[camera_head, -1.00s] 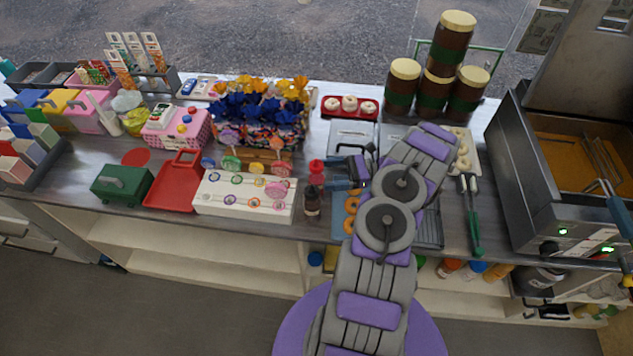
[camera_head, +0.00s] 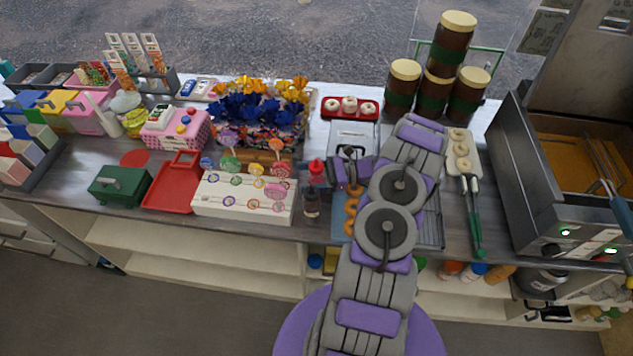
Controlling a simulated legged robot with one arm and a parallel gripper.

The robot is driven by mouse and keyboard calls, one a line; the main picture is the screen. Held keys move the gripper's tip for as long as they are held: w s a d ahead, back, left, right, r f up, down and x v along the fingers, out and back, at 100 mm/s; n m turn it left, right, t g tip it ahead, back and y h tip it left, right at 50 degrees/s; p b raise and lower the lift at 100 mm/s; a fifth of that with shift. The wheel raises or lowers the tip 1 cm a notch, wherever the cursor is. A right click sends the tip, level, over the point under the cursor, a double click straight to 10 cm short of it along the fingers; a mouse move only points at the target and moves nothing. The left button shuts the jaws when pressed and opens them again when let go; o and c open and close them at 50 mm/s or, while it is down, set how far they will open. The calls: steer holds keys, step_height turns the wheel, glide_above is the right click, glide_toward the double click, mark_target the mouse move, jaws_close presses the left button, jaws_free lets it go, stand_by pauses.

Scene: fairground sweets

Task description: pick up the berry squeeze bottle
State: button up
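A white lollipop stand (camera_head: 230,202) is close on the bottle's left. Ring doughnuts lie on a blue tray (camera_head: 339,224) to its right, partly behind my arm. A red tray (camera_head: 165,197) and green box (camera_head: 120,186) are further left. The fryer (camera_head: 520,205) stands far right.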

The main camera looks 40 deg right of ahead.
steer(key=c, duration=0.6)
step_height(320, 180, up, 10)
steer(key=shift+p, duration=0.85)
steer(key=shift+o, duration=0.9)
steer(key=shift+c, duration=0.8)
